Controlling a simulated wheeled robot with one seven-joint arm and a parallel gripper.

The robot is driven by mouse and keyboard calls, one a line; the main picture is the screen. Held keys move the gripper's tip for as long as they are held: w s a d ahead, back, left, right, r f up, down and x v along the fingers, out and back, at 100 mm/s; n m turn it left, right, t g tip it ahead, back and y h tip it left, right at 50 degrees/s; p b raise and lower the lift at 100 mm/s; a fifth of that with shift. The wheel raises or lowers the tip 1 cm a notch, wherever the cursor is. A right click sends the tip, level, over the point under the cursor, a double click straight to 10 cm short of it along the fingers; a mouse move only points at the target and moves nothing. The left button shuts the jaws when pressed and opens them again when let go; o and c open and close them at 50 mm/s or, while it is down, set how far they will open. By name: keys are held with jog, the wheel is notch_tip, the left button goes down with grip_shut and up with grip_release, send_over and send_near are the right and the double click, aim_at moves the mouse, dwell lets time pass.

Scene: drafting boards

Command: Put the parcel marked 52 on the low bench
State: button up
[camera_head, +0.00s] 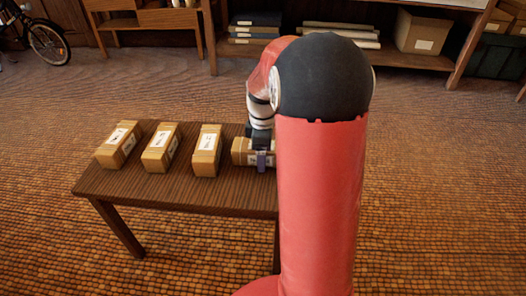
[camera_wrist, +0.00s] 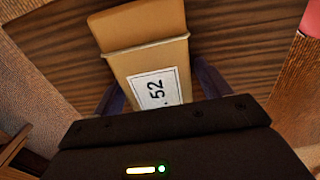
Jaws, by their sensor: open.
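The parcel marked 52 (camera_wrist: 157,88) is a tan box with a white label; in the wrist view it lies between the fingers of my gripper (camera_wrist: 160,78). The fingers stand one on each side of it, and the jaws are open. In the head view, this parcel (camera_head: 240,151) lies at the right of a row on a dark wooden table (camera_head: 180,190), partly hidden by my arm. My gripper (camera_head: 261,158) is down at it. I cannot tell which piece of furniture is the low bench.
Three similar parcels stand left of it: one at far left (camera_head: 118,146), one beside it (camera_head: 160,148) and one nearer (camera_head: 206,151). Behind, a wooden shelf (camera_head: 400,58) holds boxes and rolls. A bicycle wheel (camera_head: 47,42) shows at upper left. Floor between is clear.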

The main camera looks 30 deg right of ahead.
notch_tip(320, 180, up, 12)
jog(key=shift+r+p, duration=0.1)
jog(key=shift+p, duration=0.9)
jog(key=s+a+r+m+t, duration=0.1)
jog(key=s+a+m, duration=0.4)
jog(key=s, duration=0.5)
jog(key=s+a+r+m+t, duration=0.1)
jog(key=s+a+m+t, duration=0.3)
jog(key=s+a, duration=0.5)
jog(key=shift+s+m+t, duration=0.3)
jog(key=shift+s+m, duration=0.1)
jog(key=shift+m, duration=0.7)
